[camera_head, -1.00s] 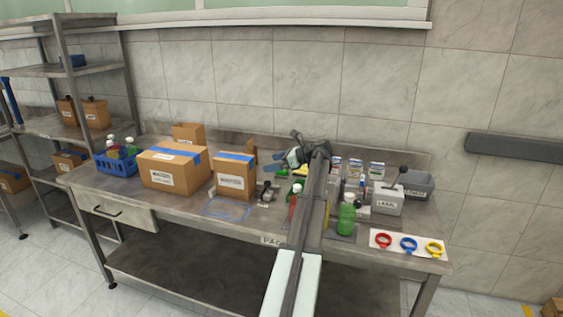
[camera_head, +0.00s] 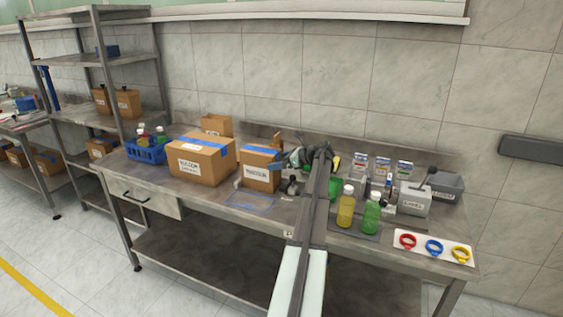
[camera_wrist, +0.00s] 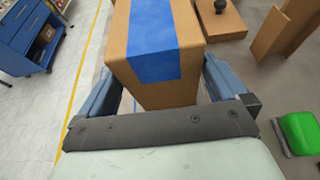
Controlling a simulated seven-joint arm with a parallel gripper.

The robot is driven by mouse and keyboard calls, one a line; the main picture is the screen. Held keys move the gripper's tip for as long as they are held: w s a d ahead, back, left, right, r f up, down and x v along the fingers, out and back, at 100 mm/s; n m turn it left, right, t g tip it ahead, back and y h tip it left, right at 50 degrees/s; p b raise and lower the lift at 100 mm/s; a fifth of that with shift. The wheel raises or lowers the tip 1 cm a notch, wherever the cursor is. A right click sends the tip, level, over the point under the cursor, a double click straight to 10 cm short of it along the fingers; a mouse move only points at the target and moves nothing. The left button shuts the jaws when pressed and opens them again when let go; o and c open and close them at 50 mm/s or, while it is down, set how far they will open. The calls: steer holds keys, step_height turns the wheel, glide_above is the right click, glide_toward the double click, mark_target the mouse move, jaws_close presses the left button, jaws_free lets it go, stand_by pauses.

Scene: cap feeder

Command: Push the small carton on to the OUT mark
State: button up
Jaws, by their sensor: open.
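The small carton (camera_head: 256,178) is brown with blue tape and a white label. It stands upright on the bench, right of a larger carton. In the wrist view the small carton (camera_wrist: 153,45) fills the top middle. A blue outlined rectangle (camera_head: 250,200), which looks like the OUT mark, lies on the bench in front of it; its lettering is not readable. My gripper (camera_wrist: 160,70) is open, with one blue finger on each side of the carton's near end. Contact cannot be told. In the head view my gripper (camera_head: 283,163) is at the carton's right side.
The larger carton (camera_head: 201,160) and a blue basket (camera_head: 146,150) stand to the left. Yellow (camera_head: 346,207) and green (camera_head: 371,214) bottles stand right of my arm. A white board with coloured rings (camera_head: 434,246) lies at the front right. Bench around the blue outline is clear.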

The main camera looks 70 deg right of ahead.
steer(key=shift+c, duration=0.2)
steer(key=c, duration=1.2)
steer(key=shift+a, duration=0.1)
steer(key=shift+s+a, duration=0.25)
steer(key=shift+a, duration=1.8)
steer(key=shift+s+a, duration=0.2)
steer(key=shift+a, duration=1.9)
steer(key=shift+s+a, duration=0.25)
steer(key=shift+a, duration=1.8)
steer(key=o, duration=1.2)
steer(key=shift+o, duration=0.2)
